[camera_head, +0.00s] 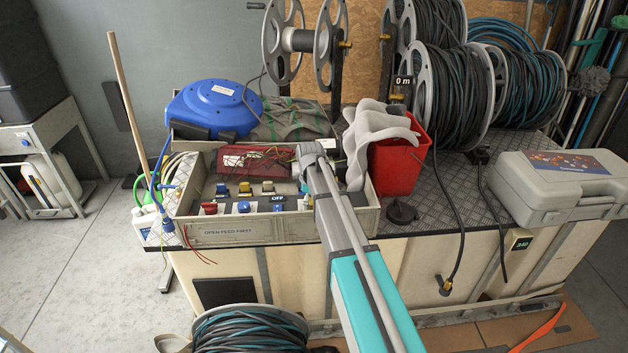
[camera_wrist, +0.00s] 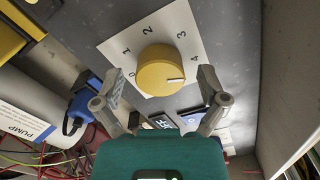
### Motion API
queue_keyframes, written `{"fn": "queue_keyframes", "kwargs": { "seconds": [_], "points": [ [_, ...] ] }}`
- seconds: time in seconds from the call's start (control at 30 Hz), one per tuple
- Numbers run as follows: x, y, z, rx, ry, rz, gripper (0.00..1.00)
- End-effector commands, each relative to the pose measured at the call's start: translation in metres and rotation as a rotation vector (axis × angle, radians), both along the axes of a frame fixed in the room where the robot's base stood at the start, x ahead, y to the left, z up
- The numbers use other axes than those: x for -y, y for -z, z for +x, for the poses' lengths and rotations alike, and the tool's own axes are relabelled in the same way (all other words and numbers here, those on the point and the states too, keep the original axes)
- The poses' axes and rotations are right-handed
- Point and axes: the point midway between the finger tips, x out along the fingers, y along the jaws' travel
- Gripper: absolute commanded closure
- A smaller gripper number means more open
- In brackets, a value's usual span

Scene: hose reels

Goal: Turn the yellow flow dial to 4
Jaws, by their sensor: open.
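The yellow flow dial (camera_wrist: 160,72) sits on a white plate (camera_wrist: 184,18) marked 0 to 4 in the wrist view. My gripper (camera_wrist: 159,84) is open, with one finger on each side of the dial and visible gaps between.
A blue reel (camera_head: 213,108) is behind left.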

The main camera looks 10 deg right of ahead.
Motion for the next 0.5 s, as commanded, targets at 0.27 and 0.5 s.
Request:
{"fn": "queue_keyframes", "kwargs": {
  "seconds": [0.27,0.5],
  "points": [
    [0.0000,0.0000,0.0000,0.000,-0.185,0.000,0.08],
    [0.0000,0.0000,0.0000,0.000,-0.346,0.000,0.08]
  ]
}}
